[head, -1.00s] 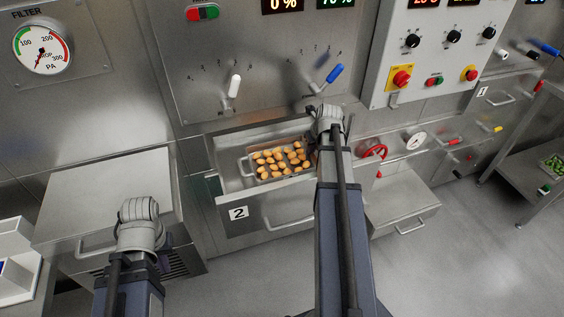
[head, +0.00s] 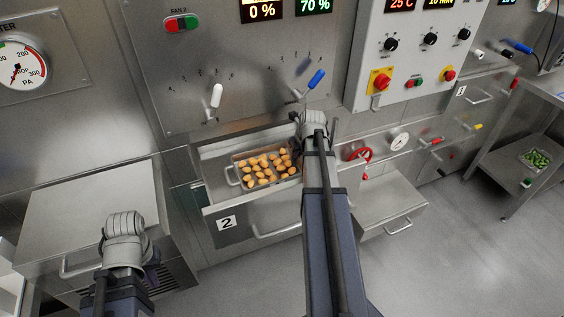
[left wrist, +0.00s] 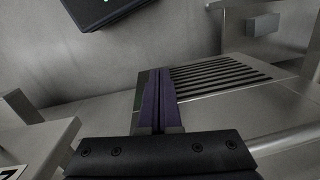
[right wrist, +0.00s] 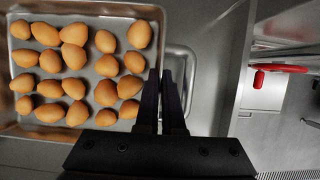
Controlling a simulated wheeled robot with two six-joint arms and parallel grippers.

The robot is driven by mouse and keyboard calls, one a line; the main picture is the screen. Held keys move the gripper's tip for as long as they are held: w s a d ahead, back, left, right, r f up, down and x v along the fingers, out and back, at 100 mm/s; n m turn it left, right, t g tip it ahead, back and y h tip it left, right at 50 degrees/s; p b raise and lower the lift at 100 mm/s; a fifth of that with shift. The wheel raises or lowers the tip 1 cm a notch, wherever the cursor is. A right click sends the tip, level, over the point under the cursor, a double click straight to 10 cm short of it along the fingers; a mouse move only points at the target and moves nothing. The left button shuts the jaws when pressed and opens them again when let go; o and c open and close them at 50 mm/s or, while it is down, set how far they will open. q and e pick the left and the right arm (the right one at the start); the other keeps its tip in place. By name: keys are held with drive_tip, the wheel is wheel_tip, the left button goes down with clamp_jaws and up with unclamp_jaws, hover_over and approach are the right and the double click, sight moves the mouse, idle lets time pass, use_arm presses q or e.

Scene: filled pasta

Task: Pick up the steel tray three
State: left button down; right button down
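The steel tray (head: 241,181) holds several golden-brown filled pasta pieces and sits in the open drawer marked 2. It also shows in the right wrist view (right wrist: 84,12), with a looped handle (right wrist: 191,75) on its right side. My right gripper (head: 303,150) is at the tray's right end. Its fingers (right wrist: 161,75) are close together over the right rim, beside the handle loop, and look closed on the rim. The exact contact is hidden. My left gripper (left wrist: 158,75) is shut and empty, above the steel box at lower left; its fingertips are hidden in the head view.
Drawer 2 (head: 226,223) has steel walls around the tray. A red valve wheel (head: 358,154) and a gauge stand to its right. A steel box (head: 90,200) is at left. A side table (head: 515,160) with a tray of green pieces is at far right. Open floor lies in front.

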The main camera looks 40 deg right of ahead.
sight(301, 163)
drive_tip(key=shift+r, duration=0.15)
drive_tip(key=shift+r+p, duration=0.65)
drive_tip(key=shift+p, duration=0.15)
drive_tip(key=s, duration=0.2)
drive_tip(key=s+a, duration=0.1)
drive_tip(key=s, duration=0.1)
drive_tip(key=shift+s+a+f, duration=0.1)
drive_tip(key=shift+s+f, duration=0.1)
wheel_tip(301, 163, up, 14)
drive_tip(key=p, duration=1.3)
drive_tip(key=shift+w, duration=0.25)
